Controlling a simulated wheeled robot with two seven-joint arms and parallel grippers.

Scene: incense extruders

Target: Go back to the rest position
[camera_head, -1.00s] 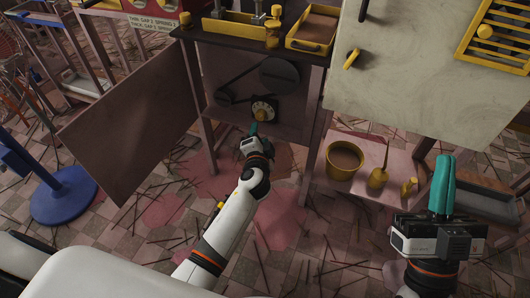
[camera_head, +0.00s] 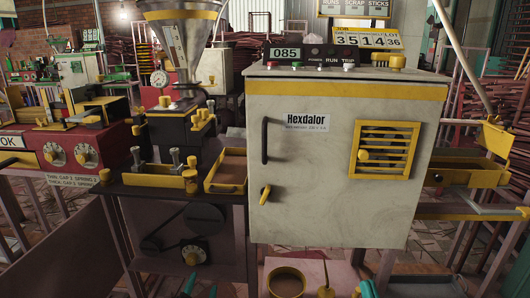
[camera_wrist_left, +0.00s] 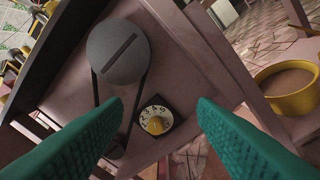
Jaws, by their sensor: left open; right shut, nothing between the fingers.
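My left gripper (camera_head: 201,287) shows only its green fingertips at the bottom edge of the head view, below the dark panel with the dial (camera_head: 194,252). In the left wrist view its two green fingers (camera_wrist_left: 160,125) are spread apart with nothing between them. The dial (camera_wrist_left: 154,121), with a yellow knob and numbers, shows in the gap beyond the fingers, apart from them. My right gripper (camera_head: 366,289) shows only its green tip at the bottom edge of the head view, below the cream cabinet, shut and empty. The rest of both arms is out of the picture.
The cream Hexdalor cabinet (camera_head: 340,205) stands in front with a yellow vent (camera_head: 384,149) and handle. Left of it is an extruder with a hopper (camera_head: 187,50) and a yellow tray (camera_head: 226,171). A yellow pot (camera_head: 287,284) stands low at front. A red panel (camera_head: 60,155) is at left.

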